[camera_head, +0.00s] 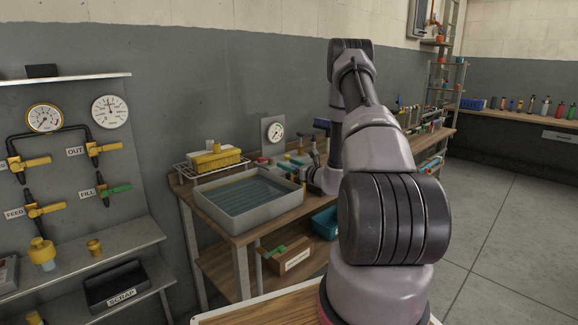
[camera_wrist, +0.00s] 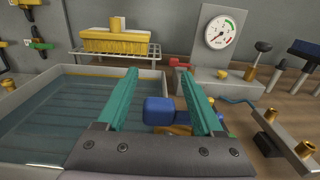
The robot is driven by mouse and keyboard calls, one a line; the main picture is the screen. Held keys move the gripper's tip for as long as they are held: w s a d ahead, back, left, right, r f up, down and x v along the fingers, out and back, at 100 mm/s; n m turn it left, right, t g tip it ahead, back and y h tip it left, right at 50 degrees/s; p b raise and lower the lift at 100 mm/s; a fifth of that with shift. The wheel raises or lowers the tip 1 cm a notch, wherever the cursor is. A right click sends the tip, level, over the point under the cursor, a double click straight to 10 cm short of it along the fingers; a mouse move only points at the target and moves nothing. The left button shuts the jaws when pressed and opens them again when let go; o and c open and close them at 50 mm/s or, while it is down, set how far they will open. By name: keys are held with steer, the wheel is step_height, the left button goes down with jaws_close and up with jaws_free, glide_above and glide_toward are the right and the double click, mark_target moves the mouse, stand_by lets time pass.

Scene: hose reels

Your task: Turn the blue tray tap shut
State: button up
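The blue tray tap handle (camera_wrist: 158,110) shows in the wrist view as a rounded blue block, with brass (camera_wrist: 172,130) below it. It lies between the two teal fingers of my gripper (camera_wrist: 159,74). The fingers are spread apart, with a visible gap on both sides of the block, so it is not clamped. More blue shows behind the right finger, which hides part of the tap. The grey tray (camera_head: 242,220) holds water and stands on the wooden bench in the head view. There, my arm hides the tap.
A red handle (camera_wrist: 180,63) and a dial gauge (camera_wrist: 220,32) stand beyond the gripper. Brass fittings on a grey block (camera_wrist: 283,133) are close on the right.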

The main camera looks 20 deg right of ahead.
steer(key=v, duration=1.1)
stand_by(0.3)
steer(key=shift+w, duration=0.1)
